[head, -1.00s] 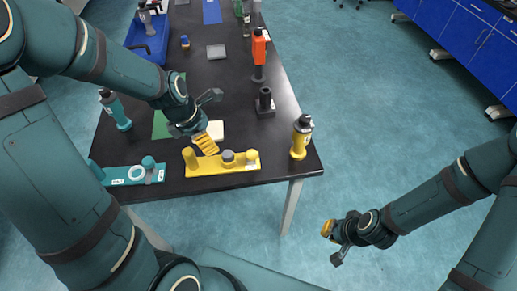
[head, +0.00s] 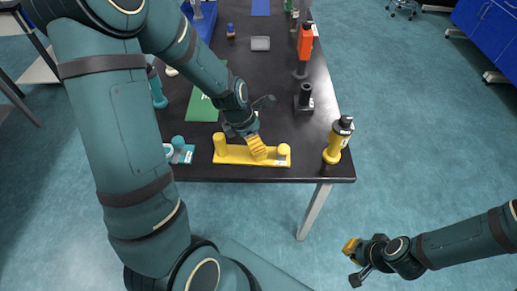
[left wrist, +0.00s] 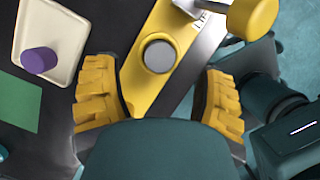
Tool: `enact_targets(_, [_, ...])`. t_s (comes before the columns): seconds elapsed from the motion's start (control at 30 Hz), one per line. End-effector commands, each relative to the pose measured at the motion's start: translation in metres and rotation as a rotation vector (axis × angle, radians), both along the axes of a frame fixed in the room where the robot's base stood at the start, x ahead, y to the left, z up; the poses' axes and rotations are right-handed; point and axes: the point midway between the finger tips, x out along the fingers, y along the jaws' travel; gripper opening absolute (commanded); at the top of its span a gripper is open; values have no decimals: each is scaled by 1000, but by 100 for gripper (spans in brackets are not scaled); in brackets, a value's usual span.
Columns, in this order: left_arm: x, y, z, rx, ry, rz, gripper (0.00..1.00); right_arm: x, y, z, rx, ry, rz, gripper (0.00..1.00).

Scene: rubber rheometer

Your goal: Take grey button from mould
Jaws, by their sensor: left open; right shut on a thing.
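The yellow mould (head: 232,155) is a long plate with a round post at each end, near the table's front edge. In the left wrist view, the grey button (left wrist: 159,54) sits in a round seat on the yellow mould (left wrist: 168,20). My left gripper (head: 258,154) is over the middle of the mould and hides the button in the head view. Its yellow fingers (left wrist: 160,98) are open and empty, with the button ahead between them. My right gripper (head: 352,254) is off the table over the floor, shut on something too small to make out.
A yellow bottle (head: 338,142) stands right of the mould at the table corner. A teal mould (head: 183,154) lies to its left. A black stand (head: 304,100) and an orange tool (head: 304,48) are behind. A purple piece (left wrist: 39,60) rests on a pale tray (left wrist: 72,35).

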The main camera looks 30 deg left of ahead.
Motion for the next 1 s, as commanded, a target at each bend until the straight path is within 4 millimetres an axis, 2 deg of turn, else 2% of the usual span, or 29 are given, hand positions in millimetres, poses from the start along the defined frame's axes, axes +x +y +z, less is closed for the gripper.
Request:
enact_targets(0.1, [4,-3,-20,0,3,-1,70,1,0,-10,0,-4,-1,0])
enact_targets(0.23, [8,-7,-37,0,3,-2,70,3,0,-16,-1,-7,-2,0])
enact_targets(0.53, [10,-8,-40,-1,0,-1,68,3,0,-16,-2,-8,-2,0])
enact_targets(0.67, [10,-8,-39,-1,0,-1,23,3,0,-16,-1,-8,-2,0])
enact_targets(0.83, [10,-8,-40,-1,2,-2,11,3,0,-16,-1,-8,-2,0])
enact_targets(0.87, [9,-8,-40,-1,2,-2,6,3,0,-16,-1,-8,-2,0])
enact_targets(1.0, [9,-8,-41,-1,3,-2,5,3,0,-16,-1,-8,-2,0])
